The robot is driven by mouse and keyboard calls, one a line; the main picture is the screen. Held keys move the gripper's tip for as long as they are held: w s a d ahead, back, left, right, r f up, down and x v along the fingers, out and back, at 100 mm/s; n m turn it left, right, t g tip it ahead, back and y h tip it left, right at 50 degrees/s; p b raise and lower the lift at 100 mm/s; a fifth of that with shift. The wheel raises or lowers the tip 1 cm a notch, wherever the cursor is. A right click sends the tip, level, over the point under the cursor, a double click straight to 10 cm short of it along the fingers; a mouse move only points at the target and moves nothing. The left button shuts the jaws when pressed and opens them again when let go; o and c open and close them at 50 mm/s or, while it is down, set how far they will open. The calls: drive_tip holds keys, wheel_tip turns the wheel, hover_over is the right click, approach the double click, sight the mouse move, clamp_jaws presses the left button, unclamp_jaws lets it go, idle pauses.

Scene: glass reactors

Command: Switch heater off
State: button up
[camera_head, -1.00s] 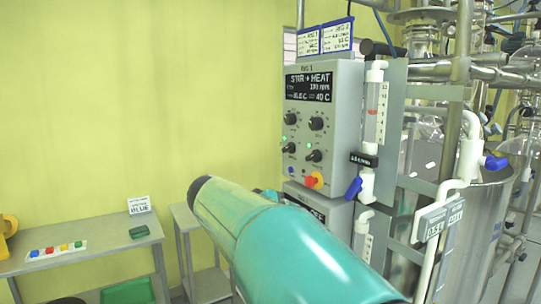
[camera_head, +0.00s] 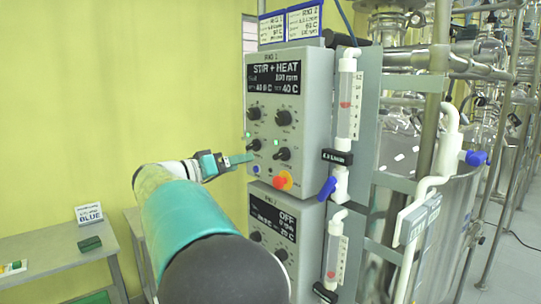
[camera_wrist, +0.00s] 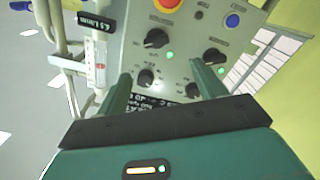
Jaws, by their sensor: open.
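The RIG 1 control box (camera_head: 316,140) faces left in the head view, its display (camera_head: 273,76) reading STIR + HEAT. It has two upper knobs, left (camera_head: 254,114) and right (camera_head: 284,117), and two lower switch knobs, left (camera_head: 254,145) and right (camera_head: 283,154), with green lights lit above the lower pair. My gripper (camera_head: 240,159) is just left of the panel, near the lower left knob. In the wrist view the panel is upside down, and my gripper (camera_wrist: 163,88) is open and empty, its fingers on either side of the upper knobs (camera_wrist: 146,78). Contact cannot be told.
A red and yellow emergency button (camera_head: 283,181) sits below the knobs. Below is a second box (camera_head: 272,224) reading OFF. A flowmeter tube (camera_head: 347,105) with a blue valve handle (camera_head: 327,188) stands right. Glass and steel vessels fill the right; a grey table (camera_head: 60,250) is left.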

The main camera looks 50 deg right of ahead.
sight(277, 155)
drive_tip(key=x, duration=0.8)
drive_tip(key=s+x, duration=0.1)
drive_tip(key=x, duration=0.3)
drive_tip(key=shift+d, duration=0.2)
drive_tip(key=shift+w+d, duration=0.15)
drive_tip(key=shift+c, duration=0.2)
drive_tip(key=c, duration=1)
